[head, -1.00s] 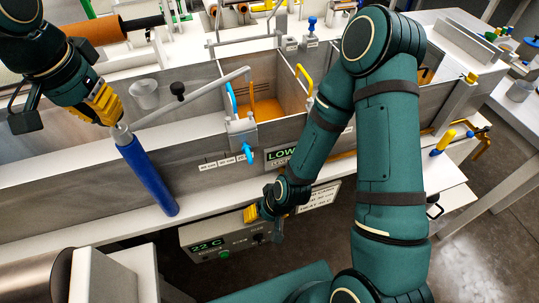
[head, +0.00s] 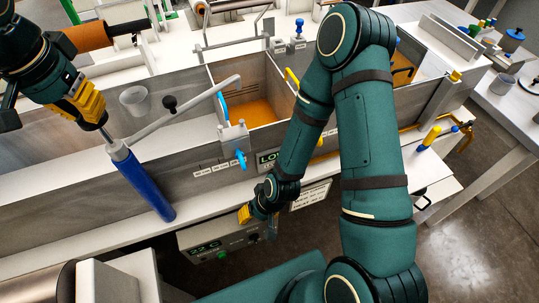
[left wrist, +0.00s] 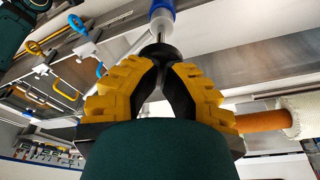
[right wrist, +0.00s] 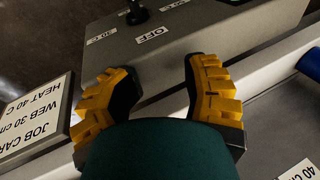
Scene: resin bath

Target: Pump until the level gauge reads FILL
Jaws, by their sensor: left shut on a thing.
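The blue hand pump (head: 147,185) leans beside the bath, with a pale spout pipe (head: 185,108) running from its top toward the bath. My left gripper (head: 98,118) is above the pump, shut on its black pump handle (left wrist: 158,52); a length of metal rod shows below it. The level gauge (head: 268,158) on the bath front is lit green and begins "LO"; my right arm hides its right end. My right gripper (head: 246,214) is low before the bath, by the control box. In the right wrist view its fingers (right wrist: 158,80) are apart with nothing between them.
The bath (head: 240,72) holds orange resin (head: 262,110). A blue-handled valve (head: 240,155) is at its front. The control box (head: 210,250) hangs below the ledge. A job card (head: 311,195) hangs beside it.

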